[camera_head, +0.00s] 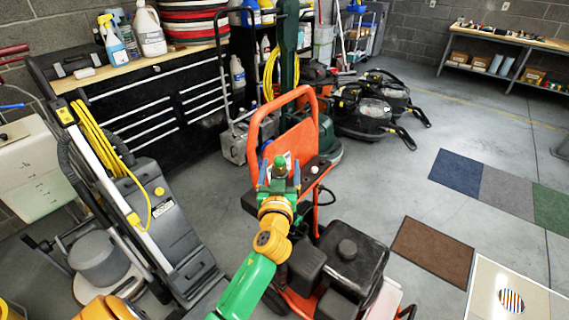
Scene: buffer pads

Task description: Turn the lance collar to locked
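An orange-framed machine (290,140) with a black engine (350,255) stands in the middle of the view. It looks like a pressure washer. One green and orange arm of mine, which I take to be the left, reaches up from the bottom to its upright panel. My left gripper (280,170) has its two blue fingers apart. A small green part shows between them; I cannot tell whether it belongs to the gripper or the machine. I cannot make out the lance collar or its setting; the gripper covers part of the panel. My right gripper is not in view.
A grey floor machine (165,220) with a yellow cord stands at left, before a black tool chest (150,105). Black vacuums (370,110) stand behind. Mats (433,250) lie at right, with open floor around them. A workbench (510,45) is at the back right.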

